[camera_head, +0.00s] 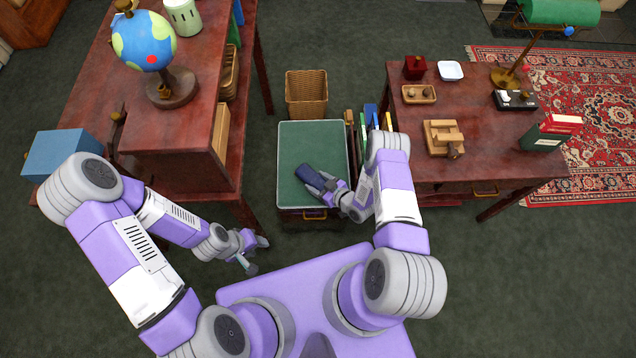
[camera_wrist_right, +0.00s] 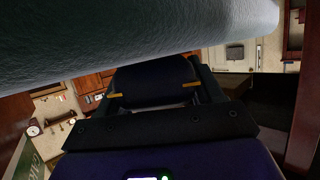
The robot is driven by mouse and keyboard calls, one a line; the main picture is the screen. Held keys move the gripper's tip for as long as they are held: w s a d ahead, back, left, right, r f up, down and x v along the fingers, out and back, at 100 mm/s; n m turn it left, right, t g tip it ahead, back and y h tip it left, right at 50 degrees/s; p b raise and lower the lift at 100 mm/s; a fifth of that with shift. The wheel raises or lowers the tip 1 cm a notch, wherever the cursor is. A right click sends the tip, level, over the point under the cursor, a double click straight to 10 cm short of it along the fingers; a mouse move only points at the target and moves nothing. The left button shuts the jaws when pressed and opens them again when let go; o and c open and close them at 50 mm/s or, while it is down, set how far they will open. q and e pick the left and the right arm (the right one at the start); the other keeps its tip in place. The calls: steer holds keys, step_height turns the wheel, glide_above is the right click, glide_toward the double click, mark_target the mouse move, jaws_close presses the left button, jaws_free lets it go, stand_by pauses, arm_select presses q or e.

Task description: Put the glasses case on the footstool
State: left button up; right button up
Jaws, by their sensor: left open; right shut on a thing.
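The footstool (camera_head: 312,139) has a flat green top and stands between the two desks in the head view. The glasses case (camera_head: 309,176) is dark blue and lies over the front part of that top. My right gripper (camera_head: 325,184) is shut on the near end of the case. In the right wrist view the dark case (camera_wrist_right: 155,75) sits between the fingers. I cannot tell whether the case touches the footstool. My left gripper (camera_head: 255,257) is open and empty, low beside the left desk, away from the footstool.
A wicker basket (camera_head: 306,93) stands behind the footstool. Upright books (camera_head: 371,118) stand close on its right. The left desk (camera_head: 180,130) holds a globe (camera_head: 145,42). The right desk (camera_head: 480,155) holds a wooden item, small trays and a lamp. The footstool's back part is clear.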

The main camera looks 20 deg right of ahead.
steer(key=o, duration=0.7)
steer(key=shift+f, duration=0.1)
steer(key=o, duration=0.4)
